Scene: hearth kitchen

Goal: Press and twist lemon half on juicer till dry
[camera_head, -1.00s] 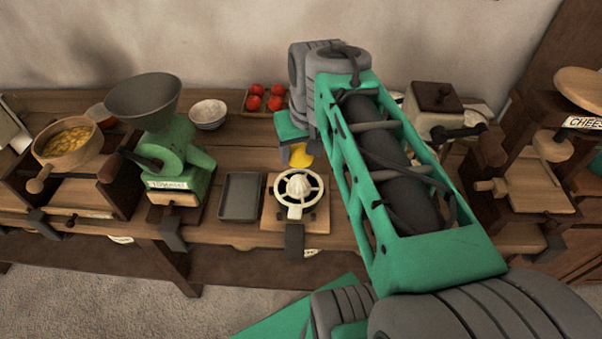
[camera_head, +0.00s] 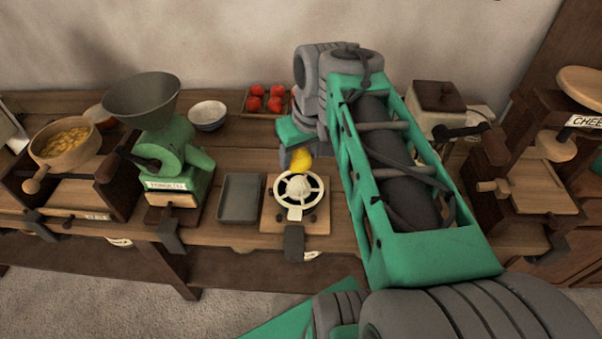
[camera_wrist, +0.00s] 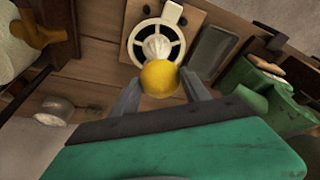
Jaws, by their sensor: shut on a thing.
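The juicer (camera_head: 313,186) is a white spoked ring with a pale ribbed cone in its middle, clamped on a wooden board at the bench's front edge. The yellow lemon half (camera_head: 301,160) is just behind the cone in the head view. My gripper (camera_wrist: 159,84) is shut on the lemon half (camera_wrist: 159,78), with one grey finger on each side. The juicer also shows in the wrist view (camera_wrist: 136,47), its cone right beside the lemon. I cannot tell whether lemon and cone touch. The lemon's cut face is hidden.
A grey tray (camera_head: 240,198) lies left of the juicer, with a green grinder (camera_head: 180,160) beyond it. A white bowl (camera_head: 208,115) and a box of red tomatoes (camera_head: 266,98) stand behind. A wooden press (camera_head: 520,170) stands at the right.

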